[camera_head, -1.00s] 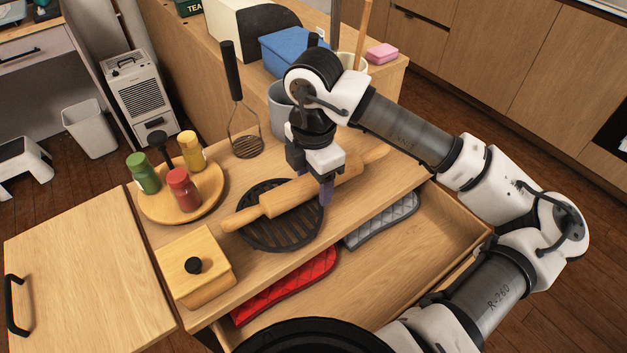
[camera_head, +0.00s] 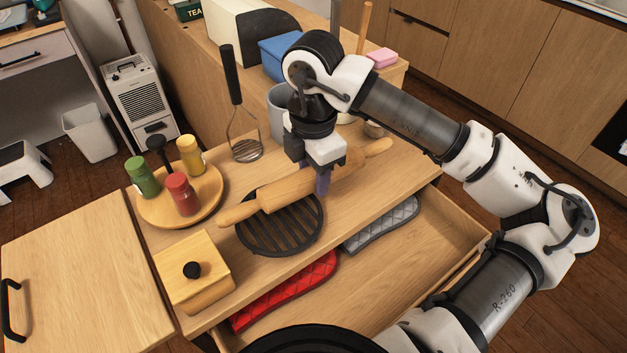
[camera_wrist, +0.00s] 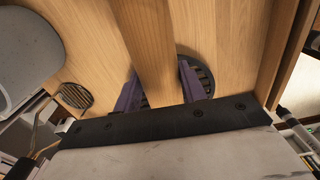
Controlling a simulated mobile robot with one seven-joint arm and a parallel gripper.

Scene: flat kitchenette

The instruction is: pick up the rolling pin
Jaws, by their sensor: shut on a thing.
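The wooden rolling pin (camera_head: 288,190) lies slantwise in my gripper (camera_head: 322,182), which is shut around its barrel. In the head view the pin appears just above the black round trivet (camera_head: 281,232) on the counter top, with its left handle at lower left and its right handle at upper right. In the wrist view the rolling pin (camera_wrist: 148,45) runs between the two purple fingers of my gripper (camera_wrist: 160,92), and the trivet (camera_wrist: 205,75) shows behind them. The far finger is hidden in the head view.
A round wooden tray (camera_head: 208,208) with several shakers stands left, and a wooden box (camera_head: 193,270) with a black knob in front. A masher (camera_head: 246,150) stands behind.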

